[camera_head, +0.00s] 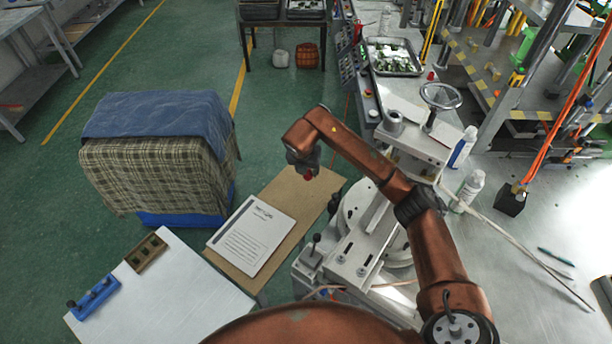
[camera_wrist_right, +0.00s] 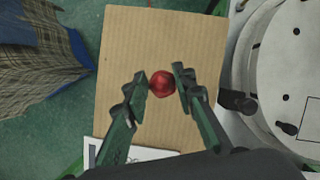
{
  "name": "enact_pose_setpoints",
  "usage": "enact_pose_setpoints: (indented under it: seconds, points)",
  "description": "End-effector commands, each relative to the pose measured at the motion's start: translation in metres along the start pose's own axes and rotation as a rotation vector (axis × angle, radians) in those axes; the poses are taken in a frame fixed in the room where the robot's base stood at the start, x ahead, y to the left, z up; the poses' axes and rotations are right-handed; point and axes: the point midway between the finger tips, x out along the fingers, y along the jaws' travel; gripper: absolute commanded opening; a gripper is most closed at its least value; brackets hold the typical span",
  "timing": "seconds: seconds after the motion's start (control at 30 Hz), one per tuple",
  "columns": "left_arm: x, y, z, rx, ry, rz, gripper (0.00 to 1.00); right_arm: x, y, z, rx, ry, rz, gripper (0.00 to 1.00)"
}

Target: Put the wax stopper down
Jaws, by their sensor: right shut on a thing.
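The wax stopper (camera_wrist_right: 161,84) is a small, round, glossy red piece. It sits between the two fingertips of my right gripper (camera_wrist_right: 162,77) in the right wrist view, and the gripper is shut on it. In the head view, my right gripper (camera_head: 306,166) hangs over the brown cardboard-coloured board (camera_head: 310,192), with a bit of the red stopper (camera_head: 308,176) showing under it. I cannot tell the exact height of the stopper above the board. My left gripper is not in view.
A printed sheet (camera_head: 252,235) lies on the board's left part. The metal machine (camera_head: 345,255) with a round plate stands right of it. A cloth-covered seat (camera_head: 160,165) is at left. The board's far part is clear.

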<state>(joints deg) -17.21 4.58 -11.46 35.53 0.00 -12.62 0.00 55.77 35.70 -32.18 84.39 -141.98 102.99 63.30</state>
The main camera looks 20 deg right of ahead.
Motion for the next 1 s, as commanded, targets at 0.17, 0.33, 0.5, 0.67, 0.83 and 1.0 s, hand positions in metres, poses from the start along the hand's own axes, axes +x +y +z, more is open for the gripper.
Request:
enact_pose_setpoints:
  seconds: [0.17, 0.33, 0.5, 0.67, 0.83, 1.0]
  points:
    - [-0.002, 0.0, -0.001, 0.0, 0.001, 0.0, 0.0, 0.026, 0.007, 0.008, 0.001, 0.001, 0.001, 0.06]
    - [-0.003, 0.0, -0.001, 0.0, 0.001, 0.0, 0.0, 0.035, 0.009, 0.011, 0.001, -0.001, 0.002, 0.06]
    - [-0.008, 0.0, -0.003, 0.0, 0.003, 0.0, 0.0, 0.055, 0.01, 0.005, 0.0, 0.003, 0.001, 0.06]
    - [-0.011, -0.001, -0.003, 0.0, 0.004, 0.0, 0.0, 0.068, 0.01, 0.001, 0.001, -0.001, 0.002, 0.06]
    - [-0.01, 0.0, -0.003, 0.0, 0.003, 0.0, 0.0, 0.068, 0.01, 0.001, 0.0, -0.002, 0.002, 0.06]
    - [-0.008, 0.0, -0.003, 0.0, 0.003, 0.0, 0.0, 0.071, 0.01, 0.0, 0.0, -0.002, 0.002, 0.27]
